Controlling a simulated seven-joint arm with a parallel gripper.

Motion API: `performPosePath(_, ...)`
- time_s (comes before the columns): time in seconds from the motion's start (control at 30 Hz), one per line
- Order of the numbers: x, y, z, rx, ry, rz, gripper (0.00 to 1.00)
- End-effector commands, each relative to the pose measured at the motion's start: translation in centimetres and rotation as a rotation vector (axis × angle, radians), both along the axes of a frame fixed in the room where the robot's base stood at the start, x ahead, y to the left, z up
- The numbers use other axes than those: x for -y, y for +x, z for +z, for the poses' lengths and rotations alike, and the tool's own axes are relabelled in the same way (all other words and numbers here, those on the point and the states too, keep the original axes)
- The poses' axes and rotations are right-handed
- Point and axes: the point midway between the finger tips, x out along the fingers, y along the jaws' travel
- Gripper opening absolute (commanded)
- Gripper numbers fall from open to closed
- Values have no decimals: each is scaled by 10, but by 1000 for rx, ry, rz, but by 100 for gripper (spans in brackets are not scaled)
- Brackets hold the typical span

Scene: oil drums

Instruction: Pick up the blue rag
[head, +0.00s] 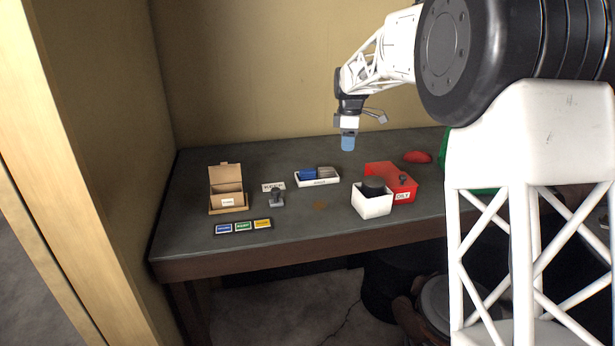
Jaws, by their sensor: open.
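A dark blue piece (308,174), which looks like the blue rag, lies in the left part of a small white tray (318,183) on the table. A grey piece (326,172) lies beside it in the same tray. My gripper (347,143) hangs above the table, behind and to the right of the tray, pointing down with a pale blue tip. It is apart from the blue piece. The gap between its fingers is too small to make out in this view.
On the dark table (290,230) are an open cardboard box (228,192), a small grey stand (277,197), a strip of coloured labels (243,226), a white bin (371,203) with something black, a red box (403,181) and a red cloth-like lump (418,157).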

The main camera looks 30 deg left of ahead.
Motion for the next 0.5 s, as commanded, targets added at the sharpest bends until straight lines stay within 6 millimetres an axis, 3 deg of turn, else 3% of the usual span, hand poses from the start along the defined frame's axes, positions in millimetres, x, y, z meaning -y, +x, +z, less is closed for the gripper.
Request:
performPosePath(0.03, -17, 2, -9, -4, -3, 33, 43)
performPosePath(0.3, -90, 6, -46, -16, -15, 206, 43)
performPosePath(0.5, -131, 4, -67, -22, -21, 305, 43)
